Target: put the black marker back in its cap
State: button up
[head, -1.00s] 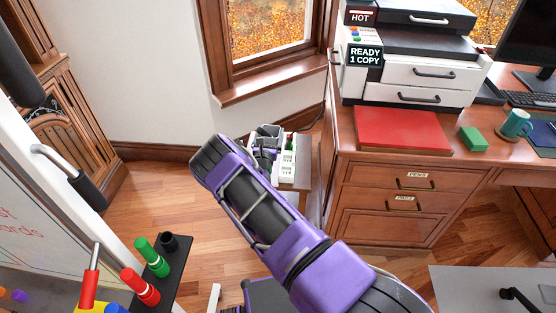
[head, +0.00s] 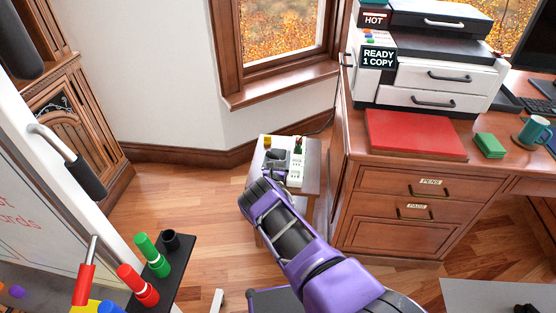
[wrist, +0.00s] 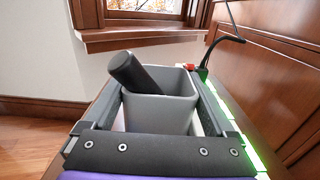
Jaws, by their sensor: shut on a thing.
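My gripper (wrist: 156,104) has its fingers on both sides of a grey square cup (wrist: 157,112) and is shut on it. The black marker (wrist: 138,74) stands tilted to the left inside the cup, its lower end hidden. In the head view my gripper (head: 276,166) is over the small side table; I cannot tell whether the cup rests on it. The black cap (head: 171,241) sits upright and empty at the far end of a dark tray (head: 178,268), beside the green marker (head: 152,255) at the lower left.
A white power strip (head: 297,168) with green lights lies on the side table (head: 312,163), right of my gripper. A yellow object (head: 267,142) is at its back left. The wooden desk (head: 345,190) stands close on the right.

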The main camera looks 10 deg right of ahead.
jog(key=shift+f, duration=0.3)
jog(key=o, duration=1.4)
